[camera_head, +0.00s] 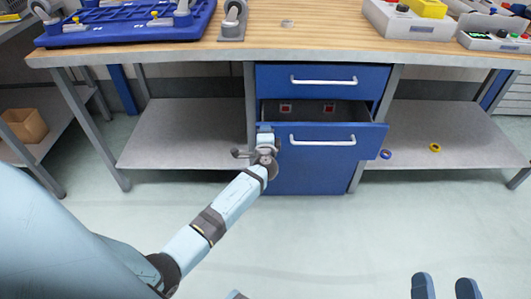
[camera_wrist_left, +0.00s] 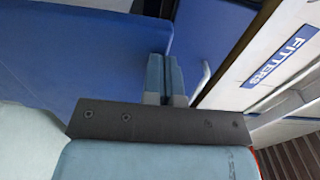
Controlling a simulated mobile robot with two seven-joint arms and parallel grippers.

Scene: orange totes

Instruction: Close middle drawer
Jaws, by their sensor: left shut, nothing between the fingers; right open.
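The middle drawer (camera_head: 345,142) is blue with a white bar handle (camera_head: 322,141). It stands pulled out below the shut top drawer (camera_head: 323,82), and its inside shows with two small red-marked items. My left gripper (camera_head: 265,133) is shut and empty at the left part of the middle drawer's front; whether it touches the front cannot be told. In the left wrist view its fingers (camera_wrist_left: 165,76) are together beside a blue panel (camera_wrist_left: 110,50). My right gripper (camera_head: 447,288) is open and empty at the bottom right of the head view, away from the drawers.
The wooden worktop (camera_head: 300,30) carries a blue tray (camera_head: 130,22) and grey boxes (camera_head: 410,20) above the drawers. Grey shelves (camera_head: 185,133) flank the cabinet, with table legs at both sides. Small tape rolls (camera_head: 434,147) lie on the right shelf. The floor in front is clear.

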